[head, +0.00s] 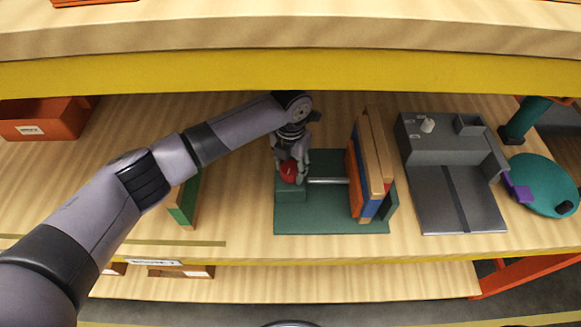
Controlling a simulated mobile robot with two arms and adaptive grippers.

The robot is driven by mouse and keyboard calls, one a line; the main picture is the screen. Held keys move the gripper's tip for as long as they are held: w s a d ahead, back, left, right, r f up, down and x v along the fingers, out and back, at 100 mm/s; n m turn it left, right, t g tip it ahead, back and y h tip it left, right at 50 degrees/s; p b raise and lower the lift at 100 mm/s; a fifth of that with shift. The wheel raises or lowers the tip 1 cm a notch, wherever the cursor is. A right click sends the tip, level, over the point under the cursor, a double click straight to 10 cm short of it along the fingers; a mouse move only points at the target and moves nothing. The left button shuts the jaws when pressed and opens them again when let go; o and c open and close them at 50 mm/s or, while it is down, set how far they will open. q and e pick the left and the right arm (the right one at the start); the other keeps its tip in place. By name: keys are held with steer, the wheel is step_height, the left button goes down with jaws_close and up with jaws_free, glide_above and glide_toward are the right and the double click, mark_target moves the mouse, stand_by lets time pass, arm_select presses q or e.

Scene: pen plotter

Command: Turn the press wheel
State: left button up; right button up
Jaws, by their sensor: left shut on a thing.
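The press has a dark green base (335,222) lying on the wooden shelf, with a green block at its left end and a grey rod (327,181) running to the right. The red press wheel (289,172) sits at the left end of the rod. My left gripper (291,176) comes down from above and is shut on the red wheel, hiding part of it. Several upright boards or books (368,170), orange, blue and tan, stand at the right end of the press, before a green end plate. My right gripper is not in view.
A grey machine (455,195) with a small white knob stands to the right, beside a teal round object (541,186) with a purple part. An orange bin (45,118) is at the far left. A green-edged board (185,202) stands left of the press. A yellow-edged upper shelf (200,72) overhangs the back.

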mark_target(291, 166)
arm_select(q)
steer(key=shift+m, duration=0.5)
steer(key=shift+w, duration=0.1)
steer(key=o, duration=1.2)
steer(key=shift+c, duration=0.2)
step_height(291, 166, up, 12)
